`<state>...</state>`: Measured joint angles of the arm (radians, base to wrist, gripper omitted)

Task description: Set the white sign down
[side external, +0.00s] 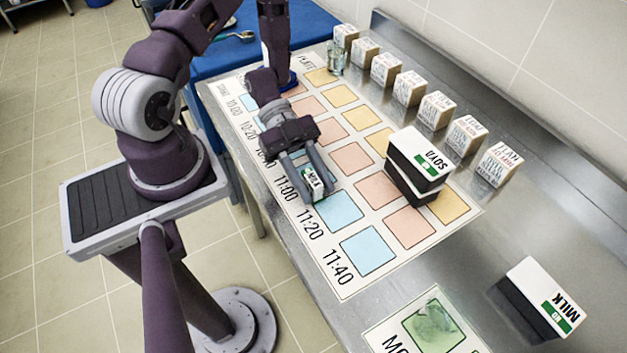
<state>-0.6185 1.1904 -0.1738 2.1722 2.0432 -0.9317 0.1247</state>
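My gripper (312,184) points down over the printed chart, at the left column of squares near the 11:00 label. Its two fingers lie on either side of a small white sign (317,182) with green and dark markings, and look closed on it. The fingers hide part of the sign, and its lettering is too small to read. The sign is at or just above the chart; I cannot tell whether it touches. The chart (352,281) lies flat on the metal counter, with blue, pink and yellow squares beside printed times.
A NO MILK block (545,297) stands at the lower right, near a card with a green square (433,326). Several lettered blocks (437,110) line the back. A clear glass (335,58) stands at the far end.

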